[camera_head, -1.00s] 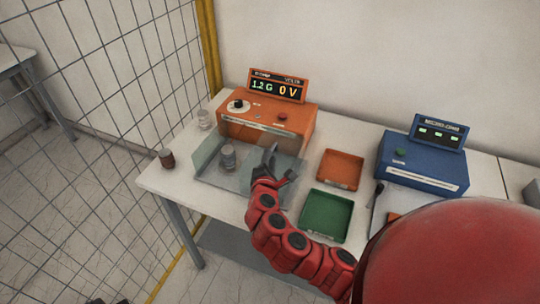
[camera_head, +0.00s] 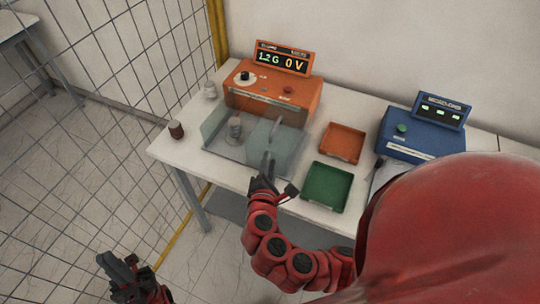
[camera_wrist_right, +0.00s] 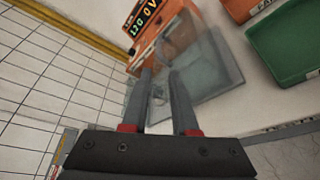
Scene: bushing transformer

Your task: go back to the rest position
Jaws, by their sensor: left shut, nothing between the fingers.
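My right gripper (camera_head: 280,172) is open and empty at the front edge of the table, just in front of the clear-walled test bay (camera_head: 215,122). In the right wrist view its two fingers (camera_wrist_right: 161,73) stand apart, with nothing between them. My left gripper (camera_head: 118,263) is shut and empty at the lower left of the head view, over the floor and away from the table. A grey bushing (camera_head: 235,128) stands upright in the test bay, apart from both grippers.
The orange tester (camera_head: 270,97) reads "0 V". A brown bushing (camera_head: 176,130) and a pale one (camera_head: 210,90) stand left of it. An orange tray (camera_head: 342,142), a green tray (camera_head: 327,187) and a blue meter (camera_head: 420,132) are to the right. A wire fence (camera_head: 100,120) is on the left.

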